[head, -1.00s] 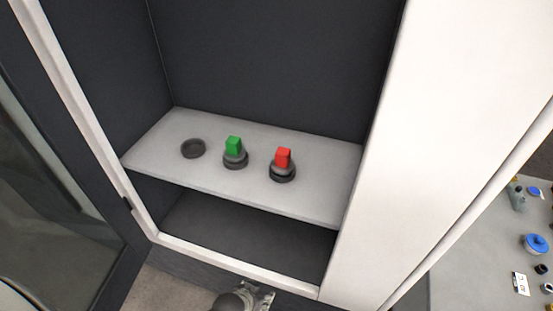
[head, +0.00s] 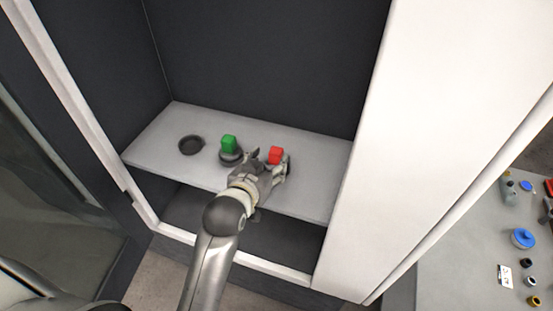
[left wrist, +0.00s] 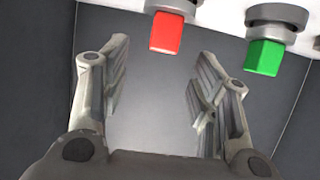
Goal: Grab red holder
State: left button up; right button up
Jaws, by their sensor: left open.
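The red holder (head: 276,155) has a red block on top and stands on the grey shelf (head: 312,198) inside the cabinet. Its dark round base is mostly hidden by my gripper in the head view. My left gripper (head: 269,158) is open at the red holder, with fingers on either side of it in that view. In the left wrist view, the red block (left wrist: 168,34) shows beyond the space between the open fingers (left wrist: 160,85), and nothing is between the fingertips. I cannot tell whether a finger touches it. My right gripper is not in view.
A green holder (head: 229,144) stands close to the left of the red one and also shows in the left wrist view (left wrist: 264,57). An empty dark ring (head: 191,145) lies further left. Cabinet walls enclose the shelf; a table (head: 455,255) with small items stands at right.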

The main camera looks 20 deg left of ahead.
aim_at(274, 155)
pick_arm(q)
jog(key=shift+x, duration=0.9)
jog(key=shift+w+f, duration=0.2)
jog(key=shift+w, duration=0.2)
jog(key=shift+w+f+p, duration=0.2)
jog(key=shift+w+p, duration=0.35)
jog(key=shift+p, duration=0.15)
jog(key=p+x, duration=0.1)
jog(key=x, duration=0.1)
jog(key=shift+w+a+f, duration=0.1)
jog(key=shift+w+f, duration=0.2)
jog(key=shift+f, duration=0.05)
jog(key=shift+w+f, duration=0.35)
jog(key=shift+w, duration=0.2)
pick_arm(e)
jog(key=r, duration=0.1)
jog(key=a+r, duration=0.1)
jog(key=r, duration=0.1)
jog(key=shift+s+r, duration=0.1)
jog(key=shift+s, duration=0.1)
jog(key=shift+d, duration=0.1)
